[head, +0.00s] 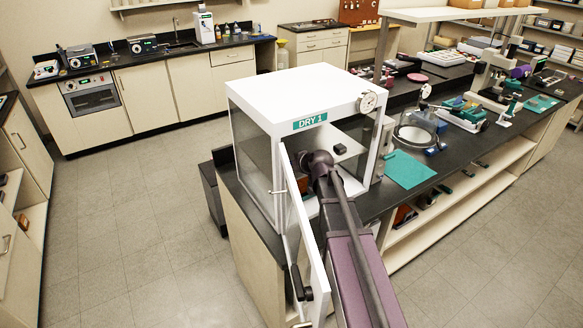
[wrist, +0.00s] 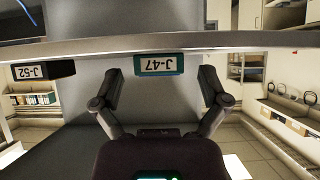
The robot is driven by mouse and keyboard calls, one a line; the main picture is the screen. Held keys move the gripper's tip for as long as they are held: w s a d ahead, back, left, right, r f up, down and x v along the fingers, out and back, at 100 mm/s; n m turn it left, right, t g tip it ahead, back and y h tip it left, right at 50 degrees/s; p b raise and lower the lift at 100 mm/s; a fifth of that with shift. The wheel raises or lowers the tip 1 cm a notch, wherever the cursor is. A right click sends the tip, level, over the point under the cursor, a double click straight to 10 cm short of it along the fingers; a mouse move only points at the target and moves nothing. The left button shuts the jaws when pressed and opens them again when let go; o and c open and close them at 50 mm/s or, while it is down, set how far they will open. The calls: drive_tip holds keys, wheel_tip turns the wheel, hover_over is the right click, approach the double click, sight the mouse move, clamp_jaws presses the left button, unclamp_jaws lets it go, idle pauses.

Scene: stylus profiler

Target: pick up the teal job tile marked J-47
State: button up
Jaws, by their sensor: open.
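The teal tile marked J-47 (wrist: 158,64) is in the middle of the wrist view, against a pale shelf (wrist: 240,42). Its label appears upside down. My gripper (wrist: 158,82) is open and empty, with one finger on each side of the tile in the picture and a gap to each side. I cannot tell how deep the fingers reach. In the head view my arm enters the white cabinet marked DRY 1 (head: 297,96) through its open front; my fingertips and the teal tile are hidden there.
A dark tile marked J-52 (wrist: 43,71) is left of the teal one in the wrist view. The cabinet's open door (head: 305,245) stands close beside my arm. A teal mat (head: 408,170) lies on the dark bench to the right of the cabinet.

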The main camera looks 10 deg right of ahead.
drive_tip(key=c, duration=1)
drive_tip(key=shift+c, duration=0.2)
drive_tip(key=shift+r, duration=0.1)
drive_tip(key=shift+d+r+p, duration=0.25)
drive_tip(key=shift+r+p, duration=0.25)
drive_tip(key=shift+p, duration=0.1)
wheel_tip(320, 180, up, 6)
drive_tip(key=p, duration=0.6)
drive_tip(key=shift+r, duration=0.2)
drive_tip(key=d, duration=1.9)
drive_tip(key=shift+s+d+f, duration=0.3)
